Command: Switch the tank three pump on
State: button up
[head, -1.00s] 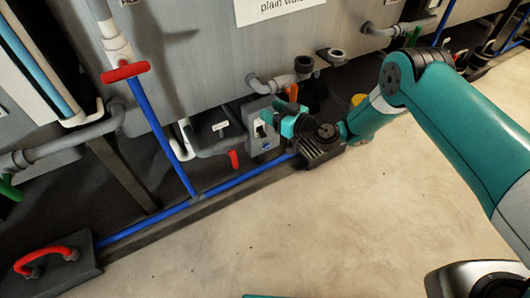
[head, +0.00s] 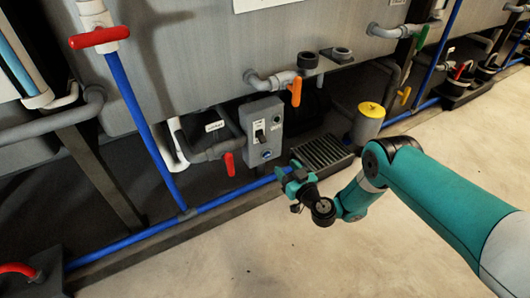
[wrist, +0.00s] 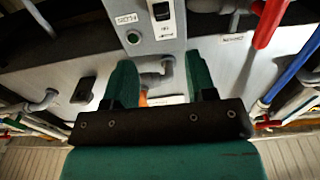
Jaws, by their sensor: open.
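A grey switch box (head: 262,130) hangs in front of the tank wall. In the wrist view the box's rocker (wrist: 162,12) and a green-centred button (wrist: 133,37) show at the top. My gripper (head: 289,174) is open and empty, below and right of the box in the head view, apart from it. In the wrist view its green fingers (wrist: 160,85) stand wide apart.
An orange-handled valve (head: 296,91) and a red-handled valve (head: 230,164) flank the box. A blue pipe (head: 225,202) runs along the floor edge. A ribbed dark block (head: 322,153) and a yellow-capped canister (head: 369,120) stand to the right. The pale floor in front is clear.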

aim_at(262, 139)
jog(key=b+x, duration=1.2)
jog(key=x, duration=0.2)
dwell(0.4)
jog(key=c, duration=0.9)
